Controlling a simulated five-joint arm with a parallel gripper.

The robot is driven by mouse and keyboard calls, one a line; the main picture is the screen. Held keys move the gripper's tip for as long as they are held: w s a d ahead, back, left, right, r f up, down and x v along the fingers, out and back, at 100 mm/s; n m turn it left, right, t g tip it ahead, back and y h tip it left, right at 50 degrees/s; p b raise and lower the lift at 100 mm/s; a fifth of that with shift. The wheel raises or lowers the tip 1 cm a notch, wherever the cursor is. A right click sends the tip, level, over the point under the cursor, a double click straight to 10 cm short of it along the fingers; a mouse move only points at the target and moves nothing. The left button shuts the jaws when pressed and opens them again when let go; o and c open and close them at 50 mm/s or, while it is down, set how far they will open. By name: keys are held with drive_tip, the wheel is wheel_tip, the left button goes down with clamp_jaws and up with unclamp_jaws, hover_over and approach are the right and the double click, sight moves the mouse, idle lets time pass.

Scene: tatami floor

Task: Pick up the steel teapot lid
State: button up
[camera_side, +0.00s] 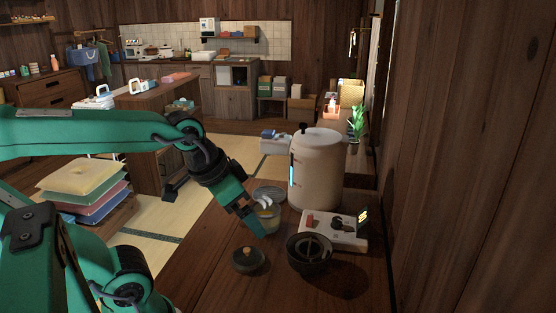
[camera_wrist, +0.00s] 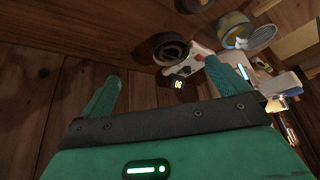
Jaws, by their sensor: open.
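The steel teapot lid (camera_side: 248,260), dark and round with a small brown knob, lies on the wooden table at the front in the side view. In the wrist view a round piece at the top edge (camera_wrist: 191,5), cut off by the frame, looks like it. My gripper (camera_side: 260,232) points down just above and behind the lid in the side view, apart from it. In the wrist view my gripper (camera_wrist: 162,68) has its fingers wide apart with nothing between them. The dark open pot (camera_side: 309,254) stands right of the lid; it also shows in the wrist view (camera_wrist: 168,48).
A glass cup (camera_side: 270,217) stands close behind my gripper, with a grey disc (camera_side: 269,193) beyond it. A tall cream canister (camera_side: 317,170) and a white device (camera_side: 335,230) with knobs stand to the right.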

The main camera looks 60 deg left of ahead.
drive_tip(key=w+a+f+m+g, duration=0.2)
drive_tip(key=w+a+f+g, duration=0.1)
drive_tip(key=w+a+f, duration=0.35)
drive_tip(key=m+g, duration=0.2)
hover_over(252, 254)
wheel_tip(252, 254, down, 10)
drive_tip(key=shift+a+r, duration=0.15)
drive_tip(key=shift+r, duration=0.05)
drive_tip(key=shift+f, duration=1.3)
drive_tip(key=shift+f, duration=2.6)
drive_tip(key=c, duration=0.9)
